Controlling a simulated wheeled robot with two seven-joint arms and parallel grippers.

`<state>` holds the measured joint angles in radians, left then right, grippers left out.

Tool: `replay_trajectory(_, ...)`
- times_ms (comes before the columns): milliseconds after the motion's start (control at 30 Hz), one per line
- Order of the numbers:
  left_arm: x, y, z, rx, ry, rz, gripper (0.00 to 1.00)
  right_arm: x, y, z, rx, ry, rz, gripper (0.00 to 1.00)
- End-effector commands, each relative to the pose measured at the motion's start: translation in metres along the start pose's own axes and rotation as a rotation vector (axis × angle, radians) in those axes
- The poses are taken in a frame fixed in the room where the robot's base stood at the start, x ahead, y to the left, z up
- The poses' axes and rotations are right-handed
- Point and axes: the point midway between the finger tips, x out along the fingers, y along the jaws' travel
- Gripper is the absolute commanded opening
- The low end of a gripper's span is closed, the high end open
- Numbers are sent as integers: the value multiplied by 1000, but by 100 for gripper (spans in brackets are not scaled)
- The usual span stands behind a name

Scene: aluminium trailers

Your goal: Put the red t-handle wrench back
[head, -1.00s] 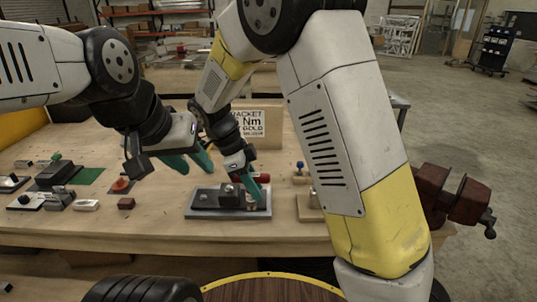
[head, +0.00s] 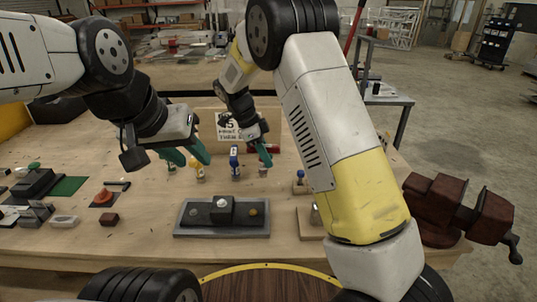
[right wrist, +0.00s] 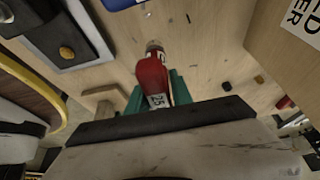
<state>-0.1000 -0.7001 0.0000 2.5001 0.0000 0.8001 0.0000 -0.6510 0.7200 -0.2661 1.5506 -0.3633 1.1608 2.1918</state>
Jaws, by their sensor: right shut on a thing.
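The red t-handle wrench (right wrist: 152,80) is in my right gripper, between its teal fingers; its silver end points away from the gripper in the right wrist view. In the head view my right gripper (head: 263,155) is shut on it above the back part of the bench, in front of the sign, and mostly hides it. A blue-handled tool (head: 234,162) and a yellow-topped tool (head: 198,169) stand to the left of the right gripper. My left gripper (head: 187,156) is open and empty above the bench, left of the right one.
A grey tray with a dark fixture (head: 222,231) lies at the front middle of the bench. A sign (head: 230,125) stands behind. Small blocks and parts lie at left.

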Motion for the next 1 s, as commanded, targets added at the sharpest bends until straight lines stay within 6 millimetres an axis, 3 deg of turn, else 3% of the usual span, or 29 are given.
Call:
replay_trajectory(100, 0, 0, 0, 0, 0, 0, 36, 4, -19, -5, 1, 1, 1, 0)
replay_trajectory(200, 0, 0, 0, 0, 0, 0, 36, 5, -26, -6, -1, 0, 0, 0)
replay_trajectory(533, 0, 0, 0, 0, 0, 0, 36, 36, -27, 6, -2, 0, 1, 0)
replay_trajectory(867, 0, 0, 0, 0, 0, 0, 36, 39, -27, 8, -1, 1, 0, 0)
replay_trajectory(900, 0, 0, 0, 0, 0, 0, 36, 40, -26, 8, -1, 1, 1, 31)
replay_trajectory(1000, 0, 0, 0, 0, 0, 0, 36, 40, -26, 8, -1, 1, 1, 48)
